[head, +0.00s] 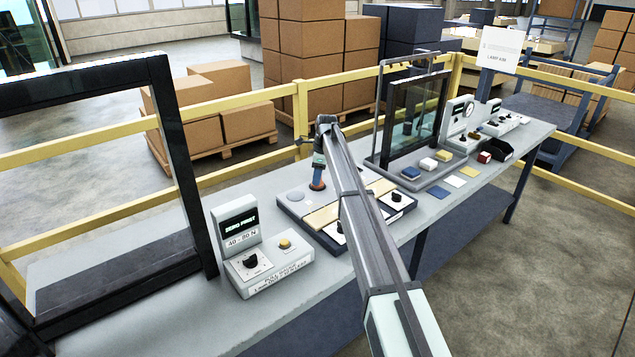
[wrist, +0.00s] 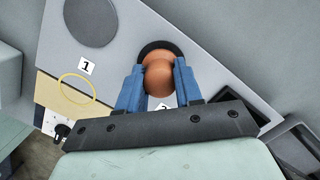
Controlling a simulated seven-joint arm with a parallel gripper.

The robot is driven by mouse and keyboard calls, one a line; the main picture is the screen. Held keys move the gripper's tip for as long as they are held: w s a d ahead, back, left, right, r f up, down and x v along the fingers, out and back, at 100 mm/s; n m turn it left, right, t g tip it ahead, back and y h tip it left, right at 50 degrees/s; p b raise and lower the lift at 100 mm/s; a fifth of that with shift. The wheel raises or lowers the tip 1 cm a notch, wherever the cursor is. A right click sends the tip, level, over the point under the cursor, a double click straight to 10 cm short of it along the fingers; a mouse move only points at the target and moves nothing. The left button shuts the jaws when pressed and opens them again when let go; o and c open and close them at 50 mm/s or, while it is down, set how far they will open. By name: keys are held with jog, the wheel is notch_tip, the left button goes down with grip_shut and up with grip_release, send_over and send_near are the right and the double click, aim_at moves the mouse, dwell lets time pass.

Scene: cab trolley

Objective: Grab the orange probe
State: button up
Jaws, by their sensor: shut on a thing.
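The orange probe (wrist: 158,78) is a rounded orange piece between the two blue fingers of my gripper (wrist: 160,90) in the wrist view. The fingers are shut on it from both sides. It stands over a dark round spot on a grey board (wrist: 120,60), by a label partly hidden by my gripper. In the head view my gripper (head: 318,166) points down at the board on the bench, and the orange probe (head: 317,185) shows below the fingers. I cannot tell whether the probe touches the board.
A control box reading "ZERO FIRST" (head: 262,262) stands left of the board. A dark upright frame (head: 185,170) is farther left. A glass-panelled stand (head: 412,115) and small coloured blocks (head: 428,164) are to the right. A yellow rail (head: 240,98) runs behind the bench.

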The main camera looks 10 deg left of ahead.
grip_shut()
